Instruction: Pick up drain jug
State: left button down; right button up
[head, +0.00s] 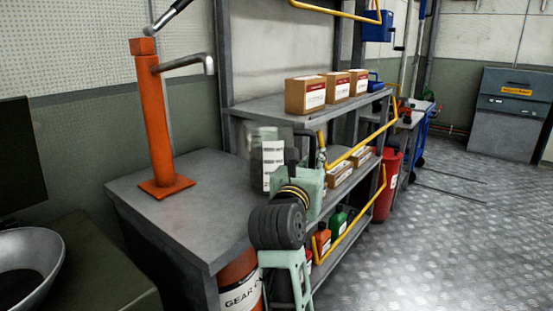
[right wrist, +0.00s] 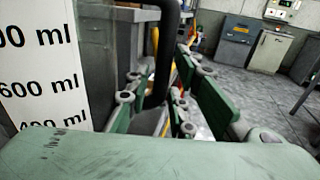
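The drain jug (head: 257,150) is a see-through grey container with a white scale label. It appears to stand upright at the right end of the grey metal workbench (head: 215,200). In the right wrist view the jug's label (right wrist: 40,65) with ml marks fills the left side. Its dark handle (right wrist: 165,50) comes down between the green finger pads. My right gripper (right wrist: 165,115) is open, with its fingers apart on either side of the handle and a gap visible. In the head view the right gripper (head: 311,178) partly covers the jug's right side. My left gripper is out of view.
An orange pump post (head: 156,125) stands on the workbench, left of the jug. A shelf rack (head: 270,108) with cardboard boxes (head: 305,95) and yellow rails (head: 350,155) is close behind my right gripper. A gear oil drum (head: 238,285) sits under the bench. The floor to the right is open.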

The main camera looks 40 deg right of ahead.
jog(key=shift+s+a+r, duration=0.1)
jog(key=shift+s+a, duration=0.05)
jog(key=shift+c, duration=0.5)
grip_shut()
